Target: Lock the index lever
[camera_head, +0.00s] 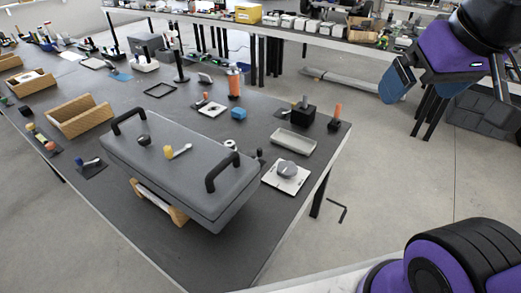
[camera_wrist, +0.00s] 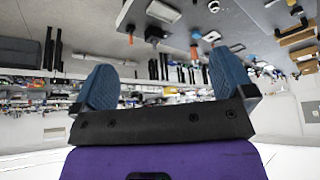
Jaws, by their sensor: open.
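A grey chassis (camera_head: 158,178) with two black carrying handles sits on the dark table. On its top are a short yellow post (camera_head: 168,152) with a pale lever (camera_head: 182,151) pointing right beside it, and a dark round knob (camera_head: 144,141) to the left. The lever's exact lock position is too small to tell. My gripper (camera_wrist: 165,75) is open and empty, its two blue fingers wide apart in the wrist view. In the head view my gripper (camera_head: 440,88) is high at the upper right, well away from the chassis and beyond the table edge.
A white plate with a grey round knob (camera_head: 288,169), a grey tray (camera_head: 293,142) and a black block (camera_head: 303,117) stand right of the chassis. Wooden bins (camera_head: 80,117) are at left. An orange bottle (camera_head: 234,82) stands behind. Open floor lies right of the table.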

